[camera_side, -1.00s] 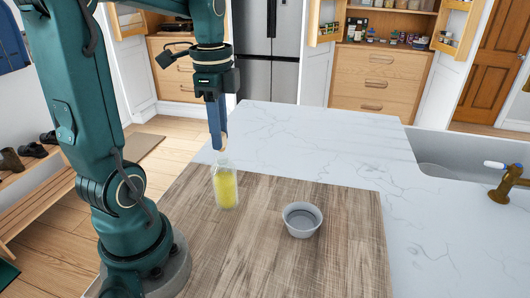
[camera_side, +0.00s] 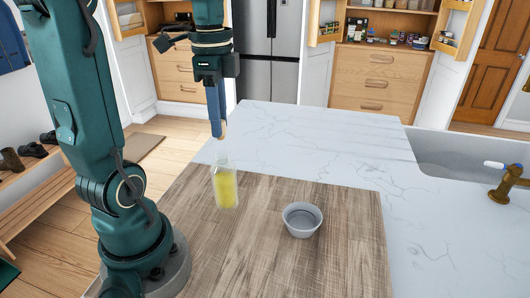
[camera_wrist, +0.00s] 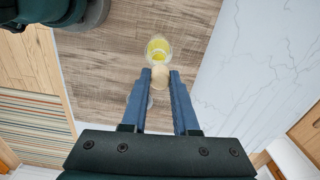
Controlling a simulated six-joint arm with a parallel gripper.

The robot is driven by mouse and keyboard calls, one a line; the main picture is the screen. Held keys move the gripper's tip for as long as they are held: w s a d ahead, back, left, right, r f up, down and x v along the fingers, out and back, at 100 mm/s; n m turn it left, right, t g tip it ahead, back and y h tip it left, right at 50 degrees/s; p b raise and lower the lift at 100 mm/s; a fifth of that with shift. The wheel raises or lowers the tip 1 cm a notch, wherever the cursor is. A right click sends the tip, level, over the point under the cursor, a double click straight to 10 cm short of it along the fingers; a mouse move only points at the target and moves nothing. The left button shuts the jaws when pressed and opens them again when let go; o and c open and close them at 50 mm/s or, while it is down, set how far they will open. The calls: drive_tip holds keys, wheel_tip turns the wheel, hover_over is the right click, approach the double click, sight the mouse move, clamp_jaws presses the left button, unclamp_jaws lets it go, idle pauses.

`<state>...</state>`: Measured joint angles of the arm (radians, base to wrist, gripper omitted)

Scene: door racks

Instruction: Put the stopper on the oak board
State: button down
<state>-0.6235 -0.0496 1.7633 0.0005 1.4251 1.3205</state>
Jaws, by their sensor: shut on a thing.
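The stopper (camera_wrist: 160,75) is a small beige round piece between my fingertips in the wrist view. It also shows as a pale tip (camera_side: 222,131) in the side view. My gripper (camera_wrist: 160,80) is shut on it, with the blue fingers pointing down in the side view (camera_side: 217,125). A clear bottle (camera_side: 225,188) with yellow contents stands upright below, its mouth apart from the stopper. The bottle also shows just beyond the stopper in the wrist view (camera_wrist: 158,48). The oak board (camera_side: 260,262) is the brown wood-grained surface under the bottle.
A grey-white bowl (camera_side: 302,220) stands on the board, right of the bottle. White marble counter (camera_side: 330,140) lies behind and to the right, with a sink (camera_side: 455,160) and brass tap (camera_side: 508,184) at far right. The board's front right area is clear.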

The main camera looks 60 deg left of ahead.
drive_tip(key=shift+w+a+f+n, duration=0.15)
drive_tip(key=shift+w+f+n, duration=0.15)
drive_tip(key=shift+n, duration=0.1)
drive_tip(key=w+d+f, duration=0.3)
drive_tip(key=d+f, duration=0.1)
drive_tip(key=m, duration=0.2)
hover_over(261, 226)
wheel_tip(261, 226, down, 7)
drive_tip(key=shift+f, duration=2.6)
drive_tip(key=c, duration=1)
unclamp_jaws()
drive_tip(key=shift+f, duration=0.1)
drive_tip(key=o, duration=0.3)
